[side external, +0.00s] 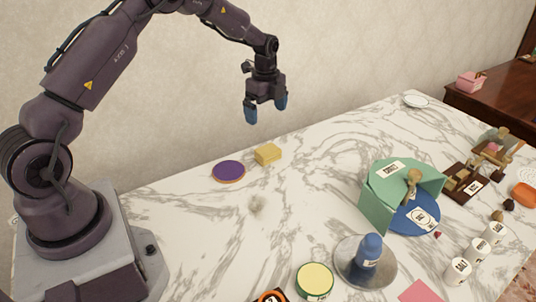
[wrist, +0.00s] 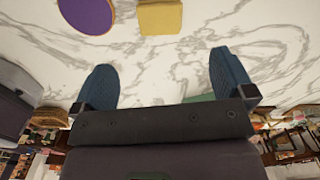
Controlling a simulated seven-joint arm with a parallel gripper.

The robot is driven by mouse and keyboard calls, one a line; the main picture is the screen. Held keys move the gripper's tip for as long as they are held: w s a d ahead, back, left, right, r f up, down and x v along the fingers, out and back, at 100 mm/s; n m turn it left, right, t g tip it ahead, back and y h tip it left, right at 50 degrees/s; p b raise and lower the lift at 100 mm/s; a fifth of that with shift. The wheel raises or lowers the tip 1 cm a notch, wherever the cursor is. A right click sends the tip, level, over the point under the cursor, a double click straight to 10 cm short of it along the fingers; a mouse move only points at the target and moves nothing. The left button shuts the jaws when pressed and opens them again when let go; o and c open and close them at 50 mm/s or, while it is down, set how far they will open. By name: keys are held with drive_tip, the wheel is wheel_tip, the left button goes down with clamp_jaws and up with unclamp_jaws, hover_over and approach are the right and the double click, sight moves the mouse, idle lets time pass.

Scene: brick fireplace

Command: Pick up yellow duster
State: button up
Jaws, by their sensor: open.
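A yellow block-like thing (side external: 267,154), which looks like the yellow duster, lies on the marble table beside a purple round disc (side external: 229,171). The yellow thing also shows at the top of the wrist view (wrist: 160,17), with the purple disc (wrist: 87,13) to its left. My gripper (side external: 266,112) hangs above the table, higher than the yellow thing and apart from it. Its two blue fingers are spread, with nothing between them; they show in the wrist view too (wrist: 166,84).
A green open box (side external: 376,207) with a blue disc and wooden spoon stands to the right. A blue bottle (side external: 369,249) on a metal plate (side external: 352,274), a yellow-topped tin (side external: 314,281) and white jars (side external: 458,270) stand nearer the front. The table around the yellow thing is mostly clear.

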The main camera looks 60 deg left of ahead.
sight(268, 149)
drive_tip(key=shift+m, duration=0.7)
wheel_tip(268, 149, down, 8)
drive_tip(key=shift+d+r, duration=0.1)
drive_tip(key=shift+r, duration=0.05)
drive_tip(key=shift+d+f, duration=0.15)
drive_tip(key=shift+f, duration=1.2)
drive_tip(key=shift+d+f, duration=0.15)
drive_tip(key=shift+f, duration=1.2)
drive_tip(key=c, duration=0.9)
drive_tip(key=shift+r, duration=0.1)
